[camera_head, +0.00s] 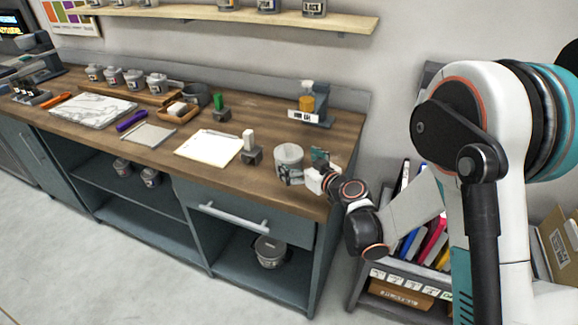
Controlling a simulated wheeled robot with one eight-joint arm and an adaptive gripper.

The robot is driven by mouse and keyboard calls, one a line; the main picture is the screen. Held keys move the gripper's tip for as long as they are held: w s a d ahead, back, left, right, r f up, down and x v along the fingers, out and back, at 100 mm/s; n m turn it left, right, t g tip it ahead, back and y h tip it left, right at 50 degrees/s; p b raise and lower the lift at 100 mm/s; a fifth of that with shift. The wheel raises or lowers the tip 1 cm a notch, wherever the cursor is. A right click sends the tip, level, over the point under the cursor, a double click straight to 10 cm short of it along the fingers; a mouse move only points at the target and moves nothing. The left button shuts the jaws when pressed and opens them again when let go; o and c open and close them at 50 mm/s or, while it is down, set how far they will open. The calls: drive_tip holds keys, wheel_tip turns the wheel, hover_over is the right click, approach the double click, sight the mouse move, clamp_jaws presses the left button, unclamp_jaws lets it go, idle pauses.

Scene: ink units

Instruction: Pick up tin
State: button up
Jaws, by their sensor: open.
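A light grey cylindrical tin (287,155) stands upright on the wooden worktop (240,112) near its right end. My gripper (304,167) is open at the tin's right side, reaching in from the right. One finger overlaps the lower front of the tin in the picture, and the other shows at its right, farther back. I cannot tell whether either finger touches the tin. Part of the tin's lower side is hidden by the gripper.
A small block stand (250,150) and a sheet of paper (208,145) lie left of the tin. A bottle on a labelled stand (308,104) is behind it. Several lidded tins (113,76) stand at the far left.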

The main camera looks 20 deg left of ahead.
sight(293, 156)
drive_tip(key=b+x, duration=0.1)
drive_tip(key=x, duration=0.4)
drive_tip(key=shift+w+b, duration=0.35)
drive_tip(key=shift+w, duration=0.1)
drive_tip(key=shift+w+a, duration=0.25)
drive_tip(key=c, duration=1.5)
